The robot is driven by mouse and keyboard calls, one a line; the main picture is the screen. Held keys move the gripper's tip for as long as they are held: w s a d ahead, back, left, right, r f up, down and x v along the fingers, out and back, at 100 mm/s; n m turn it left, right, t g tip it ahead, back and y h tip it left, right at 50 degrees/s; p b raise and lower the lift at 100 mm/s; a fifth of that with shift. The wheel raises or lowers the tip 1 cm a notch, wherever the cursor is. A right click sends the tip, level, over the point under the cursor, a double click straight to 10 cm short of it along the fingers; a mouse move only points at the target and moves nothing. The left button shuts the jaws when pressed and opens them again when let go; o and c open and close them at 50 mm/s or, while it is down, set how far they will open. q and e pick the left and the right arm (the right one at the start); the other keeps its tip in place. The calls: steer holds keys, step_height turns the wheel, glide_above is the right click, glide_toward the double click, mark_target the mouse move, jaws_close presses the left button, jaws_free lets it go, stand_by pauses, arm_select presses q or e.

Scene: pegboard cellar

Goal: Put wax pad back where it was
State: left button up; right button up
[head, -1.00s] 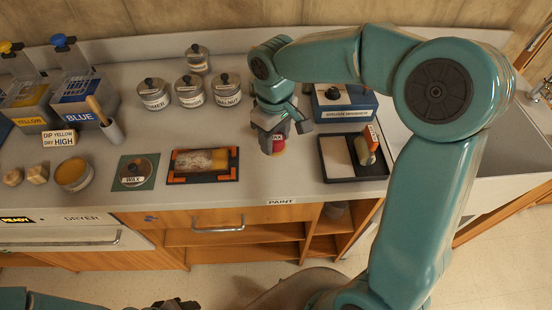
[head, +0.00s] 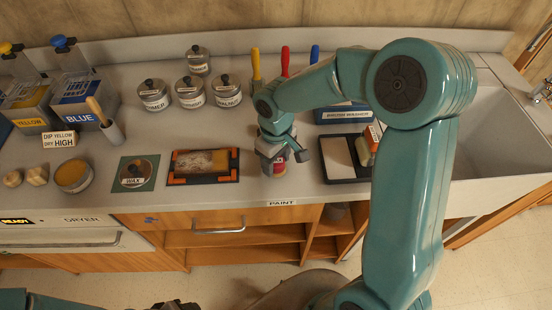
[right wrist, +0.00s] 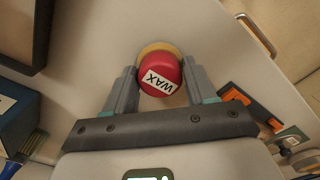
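The wax pad is a red knob with a white WAX label and a pale yellow underside; it shows in the right wrist view (right wrist: 160,76). My right gripper (right wrist: 160,85) has a finger on each side of the knob and is shut on it. In the head view the right gripper (head: 282,152) is over the counter, right of the orange-cornered frame, and mostly covers the pad. A green square (head: 149,183) with a round dark piece and a WAX label lies left of that frame. My left gripper (head: 176,305) is barely in view at the bottom edge; its fingers are unclear.
The orange-cornered frame (head: 203,180) lies between the green square and my right gripper. A black tray (head: 343,178) is to the right, with a blue box (head: 345,112) behind it. Several lidded jars (head: 190,92) stand behind. A yellow tin (head: 73,175) stands left.

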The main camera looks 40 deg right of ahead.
steer(key=shift+o, duration=1.3)
steer(key=shift+r, duration=0.1)
step_height(320, 180, up, 12)
